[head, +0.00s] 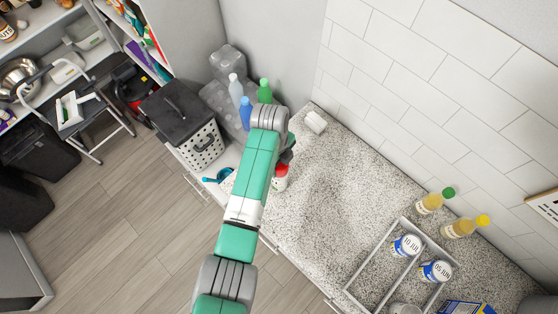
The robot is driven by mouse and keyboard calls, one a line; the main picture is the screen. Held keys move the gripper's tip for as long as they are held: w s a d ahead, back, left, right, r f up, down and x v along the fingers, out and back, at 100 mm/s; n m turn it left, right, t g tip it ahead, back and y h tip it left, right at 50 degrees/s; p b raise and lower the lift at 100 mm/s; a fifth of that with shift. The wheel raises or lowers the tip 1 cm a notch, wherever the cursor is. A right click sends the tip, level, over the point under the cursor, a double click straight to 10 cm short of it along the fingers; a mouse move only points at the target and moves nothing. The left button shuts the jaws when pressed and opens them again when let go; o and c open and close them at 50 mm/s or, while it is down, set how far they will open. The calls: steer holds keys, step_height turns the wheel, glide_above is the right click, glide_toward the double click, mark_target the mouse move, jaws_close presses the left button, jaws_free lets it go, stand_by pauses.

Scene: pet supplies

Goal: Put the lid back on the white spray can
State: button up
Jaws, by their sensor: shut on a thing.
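My gripper (287,157) is at the end of my green and grey arm, over the left part of the speckled counter. It points down and is mostly hidden behind my wrist. Just below it is a red lid (281,170), and my gripper appears shut on it. A white body (279,184), apparently the spray can, shows directly under the red. My arm covers part of it. I cannot tell whether the lid touches the can or is held just above it.
A white cylinder (315,122) is by the tiled wall. Bottles (246,112) and a white basket (196,146) stand at the back left. A divided tray (370,270) with cans and two yellow bottles (462,226) are at right. The middle counter (335,195) is clear.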

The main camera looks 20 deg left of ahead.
stand_by(0.3)
steer(key=o, duration=1.5)
step_height(320, 180, up, 5)
steer(key=p, duration=0.4)
steer(key=shift+f, duration=0.15)
steer(key=shift+r+p, duration=0.7)
steer(key=shift+r, duration=0.45)
jaws_close()
